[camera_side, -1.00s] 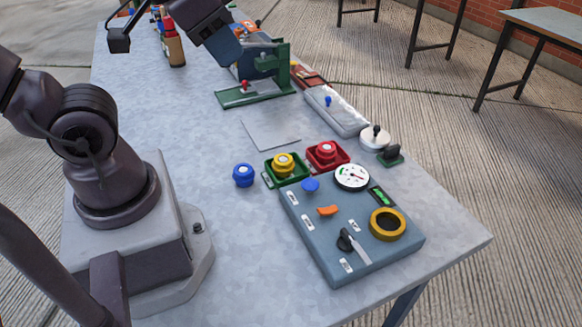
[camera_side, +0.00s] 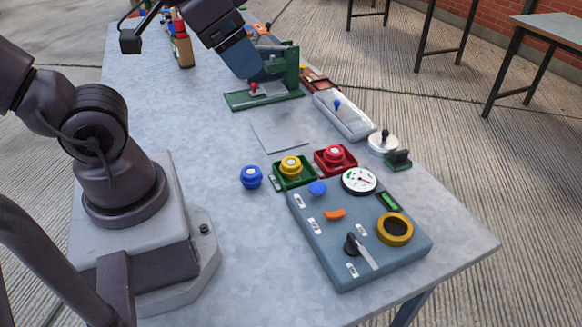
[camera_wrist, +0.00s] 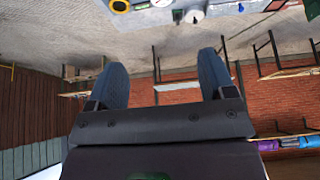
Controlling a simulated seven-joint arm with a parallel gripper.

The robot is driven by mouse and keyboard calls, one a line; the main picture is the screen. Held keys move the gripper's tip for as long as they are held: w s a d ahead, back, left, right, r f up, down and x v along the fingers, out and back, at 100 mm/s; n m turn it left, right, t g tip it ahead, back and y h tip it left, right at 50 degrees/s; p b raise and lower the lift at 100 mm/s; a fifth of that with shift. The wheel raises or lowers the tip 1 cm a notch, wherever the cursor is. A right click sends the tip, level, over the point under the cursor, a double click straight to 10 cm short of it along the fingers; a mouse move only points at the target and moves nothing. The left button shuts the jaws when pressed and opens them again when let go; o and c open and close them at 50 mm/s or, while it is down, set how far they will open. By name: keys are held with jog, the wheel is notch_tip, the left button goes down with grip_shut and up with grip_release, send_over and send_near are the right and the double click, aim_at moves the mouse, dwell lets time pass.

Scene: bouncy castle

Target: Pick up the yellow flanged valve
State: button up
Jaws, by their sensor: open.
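The yellow flanged valve (camera_side: 291,165) sits upright in a small green tray (camera_side: 281,184) near the middle of the table in the side view. My gripper (camera_side: 252,70) is well behind it, in the air by a green press-like stand (camera_side: 292,70). In the wrist view my gripper (camera_wrist: 162,78) shows two blue fingers spread wide with nothing between them. The wrist camera looks out past the table, with the picture upside down. I cannot make out the valve there.
A blue valve (camera_side: 251,177) stands left of the green tray, and a red tray (camera_side: 346,163) with a red valve (camera_side: 334,154) stands right. A blue-grey control panel (camera_side: 318,262) lies in front. A flat grey plate (camera_side: 279,132) lies behind the trays.

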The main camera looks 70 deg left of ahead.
jog(key=n+g, duration=0.6)
jog(key=n, duration=1.7)
send_near(291, 162)
notch_tip(291, 162, down, 9)
jog(key=shift+s+f, duration=0.15)
jog(key=c, duration=1)
